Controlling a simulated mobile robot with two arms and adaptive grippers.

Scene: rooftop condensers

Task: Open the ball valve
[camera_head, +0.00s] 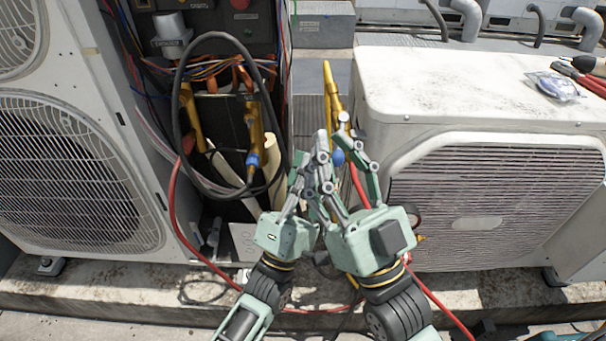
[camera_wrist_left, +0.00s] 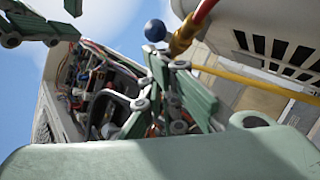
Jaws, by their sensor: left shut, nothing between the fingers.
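A blue ball-shaped knob (camera_head: 338,157) shows between my fingers in the head view, partly hidden by them. In the left wrist view the same kind of blue knob (camera_wrist_left: 155,29) sits beside a yellow brass fitting (camera_wrist_left: 183,42) that joins a red hose. I take this as the ball valve; its handle position cannot be told. My left gripper (camera_head: 309,165) is shut and empty, close to the left of the knob; its fingers (camera_wrist_left: 180,95) lie just below it in the wrist view. My right gripper (camera_head: 345,140) seems open and empty around the knob's line of sight; contact cannot be told.
A white condenser (camera_head: 450,90) stands right, another (camera_head: 75,185) left. Between them an open panel holds wiring, a black looped hose (camera_head: 178,110) and a second brass fitting with a blue part (camera_head: 253,161). A yellow pipe (camera_head: 330,85) rises behind my fingers. A red hose (camera_head: 172,205) hangs nearby.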

